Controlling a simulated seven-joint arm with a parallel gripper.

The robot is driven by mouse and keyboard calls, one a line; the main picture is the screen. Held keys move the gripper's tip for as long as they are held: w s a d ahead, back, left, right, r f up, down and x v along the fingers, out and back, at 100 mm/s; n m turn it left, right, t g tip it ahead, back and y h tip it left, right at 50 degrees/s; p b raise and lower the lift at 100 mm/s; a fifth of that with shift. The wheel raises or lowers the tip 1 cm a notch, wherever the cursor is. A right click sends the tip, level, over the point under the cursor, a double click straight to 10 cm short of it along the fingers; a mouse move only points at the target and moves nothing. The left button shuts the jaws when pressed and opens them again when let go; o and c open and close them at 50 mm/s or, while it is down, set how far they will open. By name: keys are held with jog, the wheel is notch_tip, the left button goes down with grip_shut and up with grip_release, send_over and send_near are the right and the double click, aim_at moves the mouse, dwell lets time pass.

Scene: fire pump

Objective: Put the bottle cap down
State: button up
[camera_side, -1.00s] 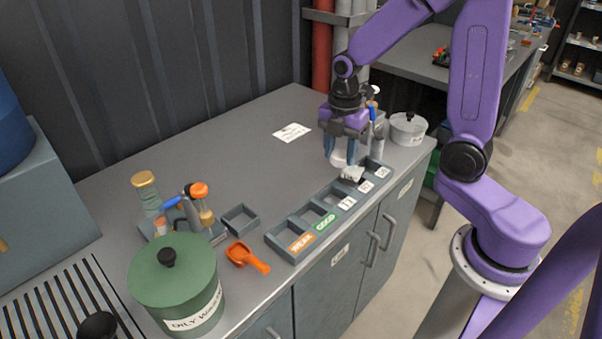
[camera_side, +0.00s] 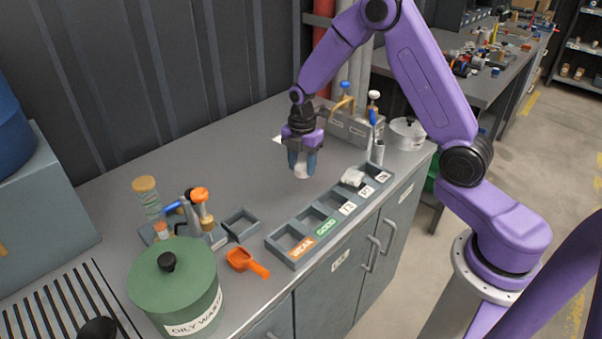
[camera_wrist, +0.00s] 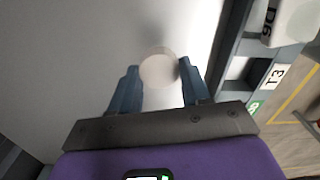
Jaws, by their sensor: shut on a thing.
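The bottle cap (camera_wrist: 158,68) is a pale, round, whitish disc between my fingertips in the wrist view. In the side view the white cap (camera_side: 301,171) shows at the lower end of my fingers. My gripper (camera_side: 301,168) points down over the grey bench, left of the compartment tray, and is shut on the cap. I cannot tell whether the cap touches the bench top.
The long tray (camera_side: 291,254) with labelled compartments runs along the front edge; a white piece (camera_side: 352,177) sits in it. A green waste can (camera_side: 178,285), orange scoop (camera_side: 246,261) and small open box (camera_side: 240,222) are left.

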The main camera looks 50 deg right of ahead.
aim_at(301, 166)
jog(key=shift+w+f, duration=0.15)
jog(key=shift+f, duration=0.75)
jog(key=shift+w+f, duration=0.1)
jog(key=shift+f, duration=0.8)
jog(key=o, duration=1)
jog(key=shift+f, duration=0.15)
